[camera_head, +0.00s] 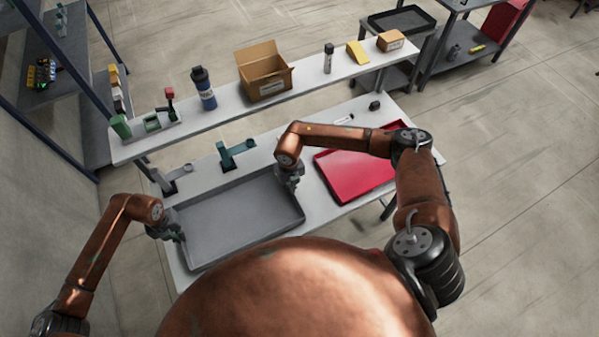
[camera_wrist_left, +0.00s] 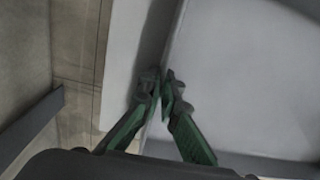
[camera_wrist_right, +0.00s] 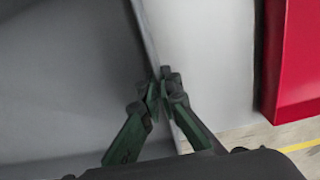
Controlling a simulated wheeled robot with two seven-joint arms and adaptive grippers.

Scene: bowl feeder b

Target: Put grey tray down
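The grey tray (camera_head: 240,217) lies level over the left part of the white table, in front of my body. Whether it rests on the table or hangs just above it I cannot tell. My left gripper (camera_head: 178,234) is at the tray's left edge; in the left wrist view its green fingers (camera_wrist_left: 163,88) are closed on the tray's rim. My right gripper (camera_head: 293,184) is at the tray's right edge; in the right wrist view its fingers (camera_wrist_right: 167,85) pinch the opposite rim. The tray appears empty.
A red tray (camera_head: 355,175) lies right of the grey tray on the white table (camera_head: 318,205). A raised shelf (camera_head: 230,111) behind holds an open cardboard box (camera_head: 264,75), a blue bottle (camera_head: 204,90) and other items. A green fixture (camera_head: 234,153) stands just behind the grey tray.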

